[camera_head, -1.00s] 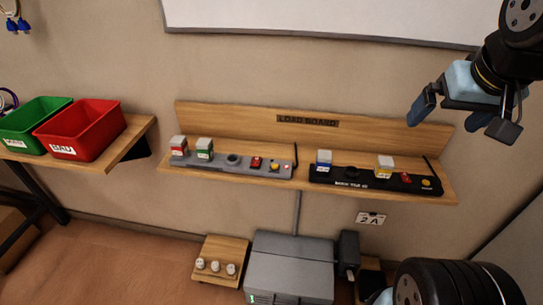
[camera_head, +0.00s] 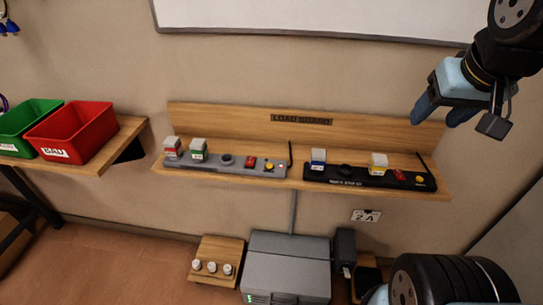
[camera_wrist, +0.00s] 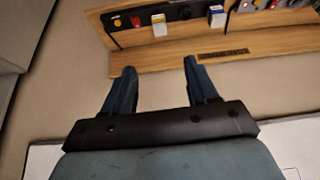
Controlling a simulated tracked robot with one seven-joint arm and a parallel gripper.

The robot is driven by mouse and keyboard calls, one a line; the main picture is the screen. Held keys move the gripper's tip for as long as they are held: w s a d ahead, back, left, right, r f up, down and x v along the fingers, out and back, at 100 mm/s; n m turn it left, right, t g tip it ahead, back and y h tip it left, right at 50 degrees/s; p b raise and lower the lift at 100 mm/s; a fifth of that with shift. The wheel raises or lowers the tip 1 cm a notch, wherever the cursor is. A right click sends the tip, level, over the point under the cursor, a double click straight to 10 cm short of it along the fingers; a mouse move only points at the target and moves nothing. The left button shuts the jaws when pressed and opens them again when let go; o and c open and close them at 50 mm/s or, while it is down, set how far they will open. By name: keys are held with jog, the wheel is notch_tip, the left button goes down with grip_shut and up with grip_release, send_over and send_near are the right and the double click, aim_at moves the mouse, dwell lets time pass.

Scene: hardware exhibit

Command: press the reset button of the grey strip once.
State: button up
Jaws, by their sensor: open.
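The grey strip (camera_head: 215,165) lies on the left half of the wooden wall shelf. It carries a red-labelled plug (camera_head: 172,148), a green-labelled plug (camera_head: 198,150), a black round socket (camera_head: 227,160), a red switch (camera_head: 250,162) and a yellow round button (camera_head: 268,166) near its right end. Any lettering by the button is too small to read. My gripper (camera_head: 440,113) is open and empty, high at the right, away from the grey strip. Its fingers also show apart in the wrist view (camera_wrist: 159,66). There the grey strip (camera_wrist: 272,6) shows only partly at the top right.
A black strip (camera_head: 345,180) with blue and yellow plugs, a red switch and a yellow button lies right of the grey one. The shelf has a backboard (camera_head: 225,115). Red (camera_head: 70,130) and green (camera_head: 25,122) bins stand at left. A grey box (camera_head: 287,270) sits below.

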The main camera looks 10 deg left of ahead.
grip_shut()
dwell(0.3)
dwell(0.8)
